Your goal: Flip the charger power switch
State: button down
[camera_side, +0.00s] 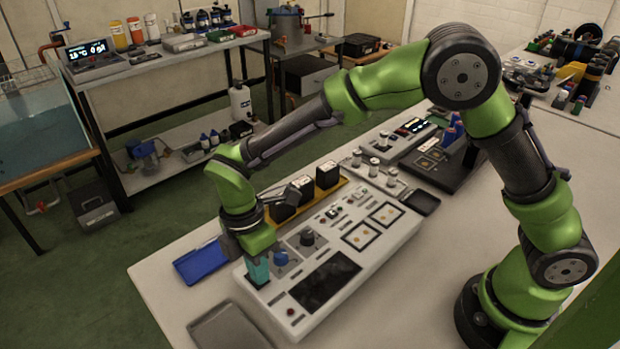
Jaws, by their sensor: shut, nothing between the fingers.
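The charger appears to be the long white console (376,257) on the table. It carries a black screen (326,281), a blue knob (281,258), a black knob (307,238), two square pads and a small red button (290,312). My gripper (258,274) points down at the console's left end, left of the blue knob. Its teal fingers are shut with nothing between them. The fingertips are close above or touching a small dark part there; I cannot tell which. I cannot make out the power switch clearly; the fingers cover that spot.
Black battery-like blocks (327,174) stand on a yellow tray behind the console. A blue tray (200,262) lies at the table's left edge, and a grey tray (228,327) in front. A black phone-like slab (421,202) lies at right.

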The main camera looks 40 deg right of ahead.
jog(key=shift+s+f+t, duration=0.15)
jog(key=shift+f+t, duration=0.1)
jog(key=shift+t, duration=0.15)
jog(key=shift+w+r, duration=0.2)
jog(key=shift+w, duration=0.65)
jog(key=shift+r, duration=0.15)
notch_tip(320, 180, up, 14)
jog(key=s, duration=0.2)
jog(key=shift+f, duration=0.2)
jog(key=shift+s, duration=0.1)
